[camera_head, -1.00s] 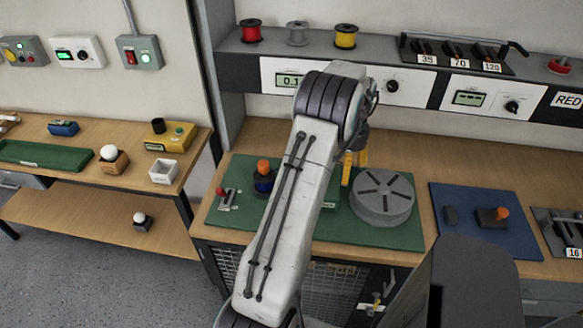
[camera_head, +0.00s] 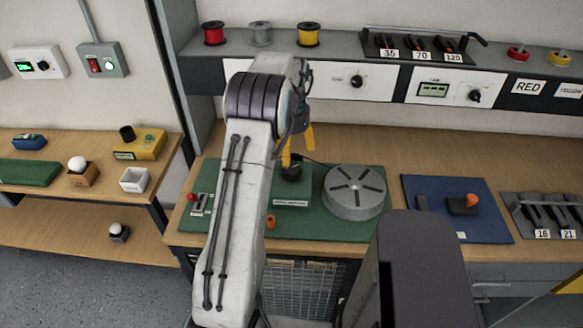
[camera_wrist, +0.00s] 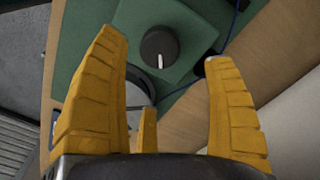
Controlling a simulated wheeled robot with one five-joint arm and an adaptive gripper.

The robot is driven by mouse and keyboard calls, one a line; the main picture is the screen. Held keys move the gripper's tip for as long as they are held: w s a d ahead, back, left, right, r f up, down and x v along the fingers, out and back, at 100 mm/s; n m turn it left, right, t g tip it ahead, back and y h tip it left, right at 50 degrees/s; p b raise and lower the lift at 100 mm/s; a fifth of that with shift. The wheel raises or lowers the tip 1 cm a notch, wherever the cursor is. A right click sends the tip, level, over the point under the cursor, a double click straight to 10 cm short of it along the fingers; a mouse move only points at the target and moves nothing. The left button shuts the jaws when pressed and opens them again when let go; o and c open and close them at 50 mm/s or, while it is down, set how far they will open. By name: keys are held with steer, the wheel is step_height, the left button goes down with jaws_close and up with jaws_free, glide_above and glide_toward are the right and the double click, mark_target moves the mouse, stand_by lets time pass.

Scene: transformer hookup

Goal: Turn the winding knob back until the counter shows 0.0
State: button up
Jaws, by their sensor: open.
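A black round knob (camera_wrist: 159,47) with a white mark sits on a green box (camera_wrist: 190,22) in the wrist view. In the head view the knob (camera_head: 291,172) shows dark on top of the green box (camera_head: 291,198), just below my gripper (camera_head: 298,156). In the wrist view the yellow fingers of my gripper (camera_wrist: 162,52) are spread wide, one to each side of the knob, with nothing between them. I cannot tell whether they touch it. The white counter panel (camera_head: 325,75) is on the back shelf; its display is hidden behind my arm.
A grey slotted disc (camera_head: 354,190) stands right of the green box on the green mat (camera_head: 305,230). A small orange piece (camera_head: 270,222) is in front. A blue mat (camera_head: 430,190) lies further right. A second panel with a display (camera_head: 433,90) is behind.

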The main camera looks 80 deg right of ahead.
mark_target(292, 167)
steer(key=shift+f+p, duration=0.55)
steer(key=shift+f, duration=2.95)
steer(key=shift+c, duration=0.3)
steer(key=c, duration=1.1)
steer(key=n+b, duration=0.2)
steer(key=n, duration=0.8)
steer(key=shift+b, duration=0.4)
